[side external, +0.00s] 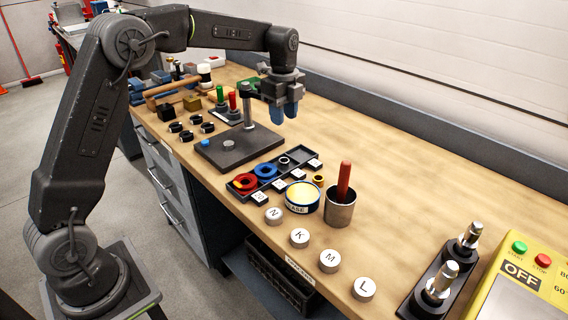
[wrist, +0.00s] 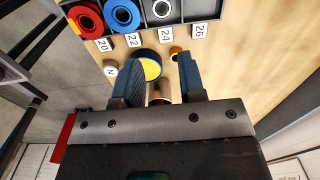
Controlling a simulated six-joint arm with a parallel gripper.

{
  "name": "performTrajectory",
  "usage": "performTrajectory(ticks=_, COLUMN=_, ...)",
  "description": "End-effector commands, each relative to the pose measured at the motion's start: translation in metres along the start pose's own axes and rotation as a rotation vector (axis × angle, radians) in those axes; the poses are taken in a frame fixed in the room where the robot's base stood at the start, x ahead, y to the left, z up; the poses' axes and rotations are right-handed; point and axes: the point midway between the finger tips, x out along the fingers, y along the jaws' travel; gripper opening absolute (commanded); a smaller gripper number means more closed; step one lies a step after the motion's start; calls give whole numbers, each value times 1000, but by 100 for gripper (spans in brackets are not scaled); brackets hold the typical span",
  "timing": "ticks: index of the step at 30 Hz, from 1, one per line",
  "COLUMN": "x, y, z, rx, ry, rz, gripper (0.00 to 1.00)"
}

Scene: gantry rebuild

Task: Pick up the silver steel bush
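The silver steel bush (side external: 283,161) is a small pale ring with a dark bore in the dark compartment tray (side external: 241,190). It sits to the right of the blue ring (side external: 264,171) and the red ring (side external: 245,182). In the wrist view the silver bush (wrist: 161,9) is near the top edge, above the label 24. My gripper (side external: 284,110) hangs above the bench beside the stand's post, higher than the tray and apart from it. In the wrist view its two blue fingers (wrist: 161,64) are spread wide with nothing gripped.
A dark base plate with an upright post (side external: 238,147) stands close to my gripper. Lettered round weights (side external: 299,238) line the front edge.

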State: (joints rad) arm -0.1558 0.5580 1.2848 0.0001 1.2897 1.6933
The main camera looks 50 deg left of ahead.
Motion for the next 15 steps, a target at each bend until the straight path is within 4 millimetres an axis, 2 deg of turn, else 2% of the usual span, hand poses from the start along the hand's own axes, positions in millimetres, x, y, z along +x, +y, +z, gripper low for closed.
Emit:
performTrajectory(ticks=5, x=17, y=-5, z=3, rx=36, ry=2, rz=13, gripper=37)
performTrajectory(ticks=15, x=78, y=-4, z=2, rx=34, ry=2, rz=13, gripper=37)
